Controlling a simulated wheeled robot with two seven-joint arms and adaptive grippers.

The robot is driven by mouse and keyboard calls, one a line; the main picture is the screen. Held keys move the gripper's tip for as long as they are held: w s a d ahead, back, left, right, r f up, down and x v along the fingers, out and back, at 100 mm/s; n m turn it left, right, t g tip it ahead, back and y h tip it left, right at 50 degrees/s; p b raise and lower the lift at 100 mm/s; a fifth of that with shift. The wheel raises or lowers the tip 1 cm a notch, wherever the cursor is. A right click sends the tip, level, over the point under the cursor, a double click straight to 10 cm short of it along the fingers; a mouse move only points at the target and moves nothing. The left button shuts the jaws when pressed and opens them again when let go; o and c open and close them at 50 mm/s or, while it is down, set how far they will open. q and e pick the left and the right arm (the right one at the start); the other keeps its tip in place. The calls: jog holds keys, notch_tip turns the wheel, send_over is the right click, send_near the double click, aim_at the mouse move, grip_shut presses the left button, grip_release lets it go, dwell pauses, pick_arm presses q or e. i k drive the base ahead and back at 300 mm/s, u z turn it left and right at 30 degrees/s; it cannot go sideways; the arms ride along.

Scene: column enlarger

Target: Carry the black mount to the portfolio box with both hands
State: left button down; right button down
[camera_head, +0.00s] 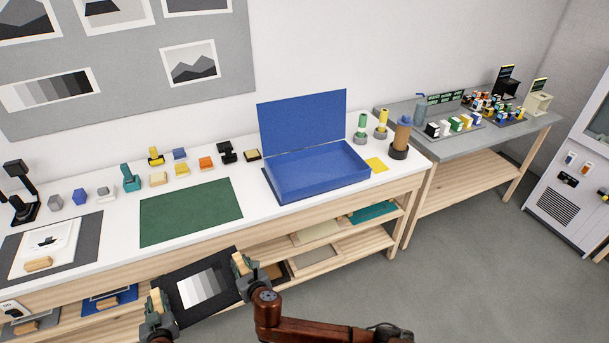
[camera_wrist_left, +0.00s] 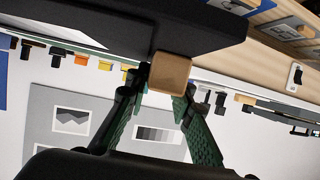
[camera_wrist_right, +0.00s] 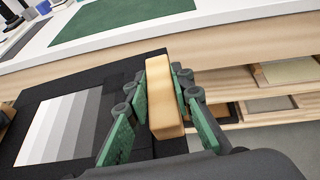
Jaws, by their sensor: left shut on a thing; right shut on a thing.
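The black mount (camera_head: 212,292), with a print of grey steps on it, is held off the bench, in front of its front edge. My left gripper (camera_head: 156,302) is shut on a wooden block at the mount's left side; this block (camera_wrist_left: 169,72) shows between the fingers in the left wrist view. My right gripper (camera_head: 242,264) is shut on another wooden block (camera_wrist_right: 162,95) at the mount's right side. The blue portfolio box (camera_head: 318,172) stands open on the bench, lid raised at the back, further right and beyond the mount. Its visible inside looks empty.
A green mat (camera_head: 190,211) lies on the white bench left of the box. Several small coloured items line the bench's back. Shelves (camera_head: 330,243) below hold boards.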

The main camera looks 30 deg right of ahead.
aim_at(317, 173)
jog(key=u, duration=1.95)
jog(key=k, duration=1.8)
jog(key=z, duration=2.3)
jog(key=i, duration=1)
jog(key=u, duration=0.05)
